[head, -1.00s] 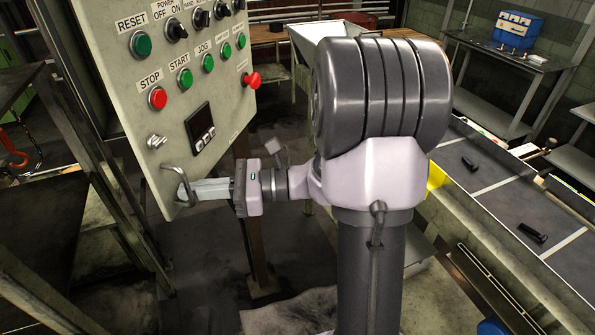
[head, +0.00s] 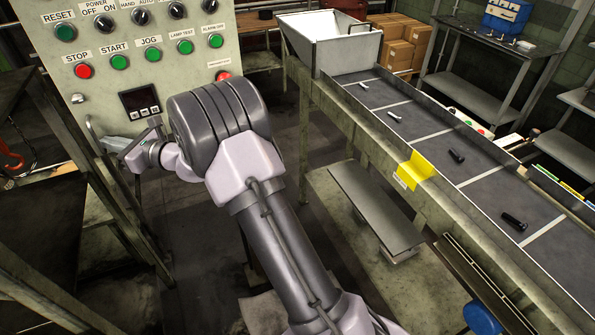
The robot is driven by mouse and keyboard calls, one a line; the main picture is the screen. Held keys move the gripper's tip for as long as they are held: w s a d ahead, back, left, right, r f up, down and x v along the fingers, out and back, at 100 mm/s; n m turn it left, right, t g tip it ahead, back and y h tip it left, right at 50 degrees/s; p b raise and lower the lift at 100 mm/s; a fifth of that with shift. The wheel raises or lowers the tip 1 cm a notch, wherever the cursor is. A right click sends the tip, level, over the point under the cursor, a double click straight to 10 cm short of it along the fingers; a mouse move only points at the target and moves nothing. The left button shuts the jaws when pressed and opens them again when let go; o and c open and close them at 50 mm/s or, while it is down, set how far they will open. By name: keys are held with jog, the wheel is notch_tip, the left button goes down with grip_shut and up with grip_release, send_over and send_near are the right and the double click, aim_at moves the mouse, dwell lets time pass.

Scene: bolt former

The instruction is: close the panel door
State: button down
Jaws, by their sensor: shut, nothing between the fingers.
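The panel door (head: 203,63) is the grey-green control panel face with labelled buttons and knobs at the upper left. It faces me nearly square on. A bent metal handle (head: 90,129) sticks out near its lower left corner. My gripper (head: 112,144) is shut with its fingertips at this handle; whether they touch it I cannot tell.
A conveyor (head: 432,150) with several dark and light bolts runs along the right, below a white hopper (head: 325,45). A yellow plate (head: 415,170) sits on its near side. A dark frame with a table (head: 50,215) stands at the left. Floor shows between them.

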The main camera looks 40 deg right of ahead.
aim_at(111, 135)
jog(key=w, duration=0.1)
jog(key=w+h, duration=0.1)
jog(key=w+m, duration=0.1)
jog(key=shift+d+t, duration=0.3)
jog(key=shift+t, duration=0.1)
jog(key=shift+w+d+r+h, duration=0.1)
jog(key=shift+w+r+h, duration=0.05)
jog(key=shift+r+h, duration=0.15)
